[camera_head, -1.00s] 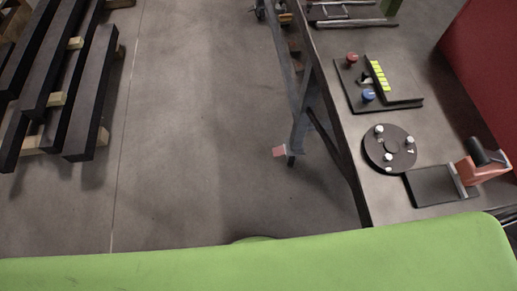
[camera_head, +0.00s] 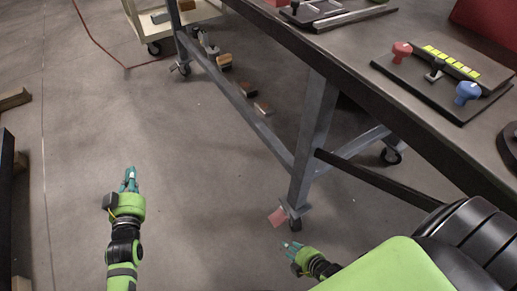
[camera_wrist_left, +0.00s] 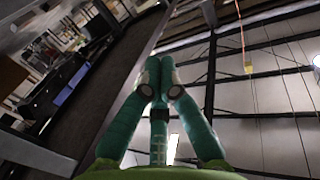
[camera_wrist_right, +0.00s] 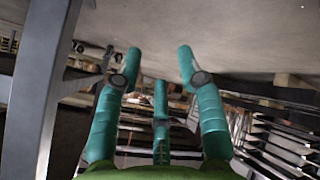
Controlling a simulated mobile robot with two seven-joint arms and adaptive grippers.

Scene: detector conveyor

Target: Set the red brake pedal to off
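The red brake pedal (camera_head: 277,217) is a small pinkish-red plate at the foot of the near table leg, by its caster (camera_head: 295,224). It looks tilted. My right gripper (camera_head: 291,246) is just below the pedal in the head view, apart from it. In the right wrist view its teal fingers (camera_wrist_right: 160,58) are spread with nothing between them. My left gripper (camera_head: 130,176) is over open floor, well left of the pedal. In the left wrist view its fingertips (camera_wrist_left: 160,68) are together and hold nothing visible. The pedal cannot be made out in either wrist view.
The dark table (camera_head: 400,105) carries a panel with a red knob (camera_head: 402,51) and a blue knob (camera_head: 467,92). A grey table leg (camera_head: 312,140) and low crossbar (camera_head: 240,105) stand behind the pedal. Dark beams (camera_head: 6,200) lie at far left.

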